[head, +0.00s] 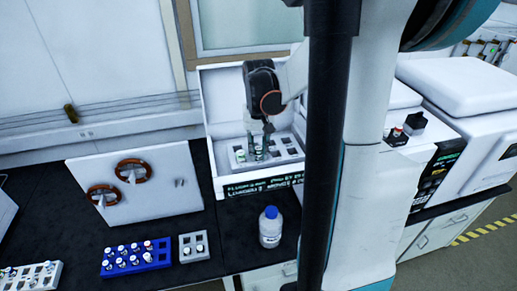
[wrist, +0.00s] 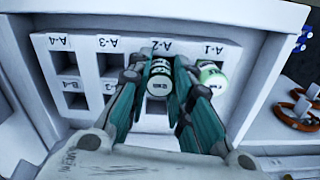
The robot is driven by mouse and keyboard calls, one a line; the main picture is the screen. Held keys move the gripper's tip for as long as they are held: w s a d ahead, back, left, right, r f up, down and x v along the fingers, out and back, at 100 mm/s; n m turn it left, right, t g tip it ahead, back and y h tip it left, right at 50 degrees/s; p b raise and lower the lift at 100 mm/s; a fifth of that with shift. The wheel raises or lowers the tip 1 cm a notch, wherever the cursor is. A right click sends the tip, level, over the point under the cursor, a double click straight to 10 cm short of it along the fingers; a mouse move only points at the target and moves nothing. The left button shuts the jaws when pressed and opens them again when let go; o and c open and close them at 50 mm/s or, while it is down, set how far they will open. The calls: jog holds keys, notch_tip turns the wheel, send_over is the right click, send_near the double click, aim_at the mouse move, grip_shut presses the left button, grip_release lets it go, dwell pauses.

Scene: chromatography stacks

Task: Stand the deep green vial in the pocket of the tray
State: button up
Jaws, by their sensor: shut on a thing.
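The deep green vial (wrist: 158,84), with a white lettered cap, is between the two teal fingers of my gripper (wrist: 160,74). My gripper is shut on it over the A-2 column of the white tray (wrist: 88,66). The fingers and vial hide much of the pocket there, so I cannot tell whether it is seated. A lighter green vial (wrist: 212,76) stands beside it at A-1, close to the right finger. In the head view my gripper (head: 264,146) points down at the tray (head: 286,157) inside the white open-fronted instrument.
The instrument's walls (head: 221,100) enclose the tray. Tray pockets at A-3, A-4 and B-4 are empty. A blue rack (head: 137,268) of several vials, a small grey block (head: 195,257) and a blue-capped bottle (head: 271,228) stand on the dark bench in front.

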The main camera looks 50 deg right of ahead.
jog(key=o, duration=1)
jog(key=o, duration=0.4)
jog(key=shift+r+p, duration=2.2)
jog(key=shift+r, duration=1.3)
jog(key=shift+w+a, duration=0.1)
